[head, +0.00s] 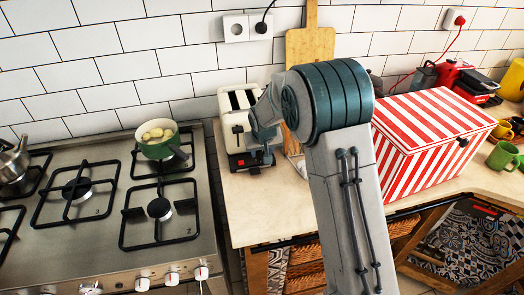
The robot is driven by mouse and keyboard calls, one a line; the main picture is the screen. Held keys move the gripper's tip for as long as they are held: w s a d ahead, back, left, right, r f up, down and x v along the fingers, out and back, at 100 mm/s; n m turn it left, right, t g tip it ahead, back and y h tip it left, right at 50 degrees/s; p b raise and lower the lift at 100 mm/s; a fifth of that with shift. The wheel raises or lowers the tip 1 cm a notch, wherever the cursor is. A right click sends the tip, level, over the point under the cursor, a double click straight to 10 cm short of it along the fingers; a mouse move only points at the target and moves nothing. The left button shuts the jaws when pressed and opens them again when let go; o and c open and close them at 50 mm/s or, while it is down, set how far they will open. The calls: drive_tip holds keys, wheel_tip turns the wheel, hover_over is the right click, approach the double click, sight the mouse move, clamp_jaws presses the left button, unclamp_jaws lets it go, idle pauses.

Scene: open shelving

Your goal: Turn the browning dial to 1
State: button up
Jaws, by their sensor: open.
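The white toaster (231,105) stands on the counter against the tiled wall, left of my arm. It has two slots on top and a dark lever on its front. My gripper (266,150) is at the toaster's front right side, pointing down, open, with nothing seen in it. Its fingers are small and partly merge with dark and red parts low on the toaster's front. The browning dial cannot be made out, nor its setting. I cannot tell whether the gripper touches the toaster.
A gas stove (100,215) with a green pot (158,150) is on the left. A red-and-white striped box (425,140) stands right of my arm. A wooden cutting board (310,45) leans on the wall behind. The counter (250,215) in front of the toaster is clear.

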drive_tip(key=shift+x, duration=1)
clamp_jaws()
idle(0.7)
unclamp_jaws()
drive_tip(key=b+v, duration=0.2)
drive_tip(key=v, duration=1.2)
drive_tip(key=shift+w, duration=0.1)
